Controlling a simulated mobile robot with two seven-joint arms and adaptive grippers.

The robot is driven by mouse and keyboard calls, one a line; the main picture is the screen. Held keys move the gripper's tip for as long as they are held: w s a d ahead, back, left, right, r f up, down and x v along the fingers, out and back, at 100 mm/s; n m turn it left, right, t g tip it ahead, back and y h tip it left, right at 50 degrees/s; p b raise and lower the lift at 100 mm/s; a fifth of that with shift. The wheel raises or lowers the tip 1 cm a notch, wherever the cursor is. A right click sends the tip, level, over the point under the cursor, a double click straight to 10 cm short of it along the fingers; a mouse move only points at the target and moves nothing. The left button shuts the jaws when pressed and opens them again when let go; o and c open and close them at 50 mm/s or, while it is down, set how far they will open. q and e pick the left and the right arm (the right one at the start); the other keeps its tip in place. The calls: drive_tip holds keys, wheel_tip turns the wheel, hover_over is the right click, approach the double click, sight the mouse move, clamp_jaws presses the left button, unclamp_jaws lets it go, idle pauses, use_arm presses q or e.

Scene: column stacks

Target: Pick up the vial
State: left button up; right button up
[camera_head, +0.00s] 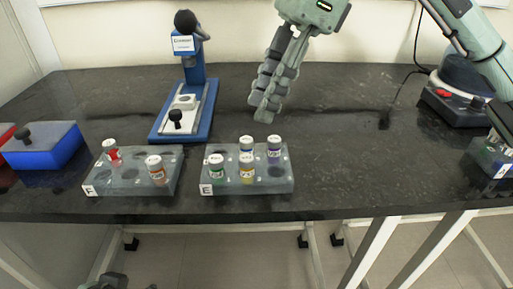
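Several white-capped vials stand upright in two grey racks. The left rack (128,186), labelled F, holds a red-banded vial (112,152) and an orange-brown vial (157,172). The right rack (265,185), labelled E, holds a green vial (216,168), a blue-banded vial (246,145), a purple-blue vial (274,150) and a yellow vial (247,175). My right gripper (263,112) points down behind the right rack, apart from the vials. Its fingers lie together with no vial visible between them. A grey part at the bottom left edge may be my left gripper (112,282); its fingers cannot be made out.
A blue device with a black knob (193,80) stands behind the racks. A blue box (42,148) is at the left. A dark device with a red button (450,100) and another rack (490,155) are at the right, partly behind my arm. The dark tabletop (350,150) is clear at centre right.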

sight(249, 138)
drive_tip(key=x, duration=0.6)
drive_tip(key=shift+s+f, duration=0.1)
drive_tip(key=shift+f, duration=0.35)
drive_tip(key=c, duration=0.6)
